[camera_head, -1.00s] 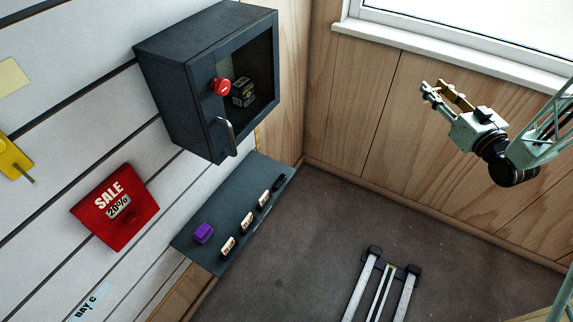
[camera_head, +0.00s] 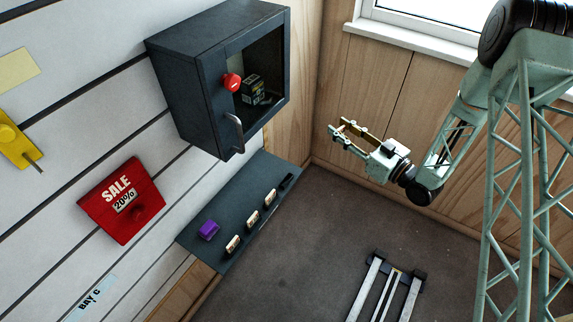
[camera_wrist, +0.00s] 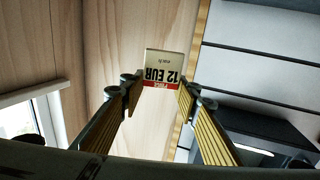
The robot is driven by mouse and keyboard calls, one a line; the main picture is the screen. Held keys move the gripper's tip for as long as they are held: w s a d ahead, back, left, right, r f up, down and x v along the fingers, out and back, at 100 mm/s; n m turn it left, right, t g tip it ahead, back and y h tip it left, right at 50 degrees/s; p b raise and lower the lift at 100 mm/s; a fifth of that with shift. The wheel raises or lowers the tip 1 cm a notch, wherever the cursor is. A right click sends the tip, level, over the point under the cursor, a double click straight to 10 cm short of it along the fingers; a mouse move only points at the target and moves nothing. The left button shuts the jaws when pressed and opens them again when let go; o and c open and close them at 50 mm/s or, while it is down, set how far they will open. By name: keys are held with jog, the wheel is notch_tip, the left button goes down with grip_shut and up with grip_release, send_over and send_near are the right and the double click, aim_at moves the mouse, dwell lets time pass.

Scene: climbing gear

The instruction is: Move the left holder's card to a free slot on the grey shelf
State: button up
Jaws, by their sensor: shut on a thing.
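My gripper (camera_head: 340,129) is shut on a price card (camera_wrist: 163,66), cream with a red band, reading "12 EUR" upside down in the wrist view. The card sits between the fingertips and is too small to make out clearly in the head view. My gripper is in the air, right of the cabinet and clear of the shelf. The dark grey shelf (camera_head: 219,196) bears a row of small cards (camera_head: 252,218) in holders. A black holder (camera_head: 286,182) at the row's far end shows no card. I cannot tell which holder the held card came from.
A purple block (camera_head: 209,230) stands on the shelf. A red SALE sign (camera_head: 120,200) and a yellow fixture (camera_head: 15,143) are on the slatted wall. Open floor lies right of the shelf.

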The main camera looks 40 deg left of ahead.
jog(key=s+a+f+n+g, duration=0.1)
jog(key=s+a+f, duration=0.3)
jog(key=s, duration=0.4)
jog(key=s+a+f+n+g, duration=0.2)
jog(key=s+a+f+g, duration=0.2)
jog(key=s, duration=0.5)
jog(key=a+f, duration=0.1)
jog(key=a, duration=0.1)
jog(key=shift+s+a+f, duration=0.25)
jog(key=shift+a+f, duration=0.05)
jog(key=shift+f+b, duration=0.45)
jog(key=shift+f, duration=0.15)
jog(key=shift+f+b, duration=0.85)
jog(key=shift+f, duration=1)
jog(key=shift+f, duration=0.15)
jog(key=o, duration=0.8)
jog(key=shift+o, duration=0.2)
jog(key=shift+d, duration=0.1)
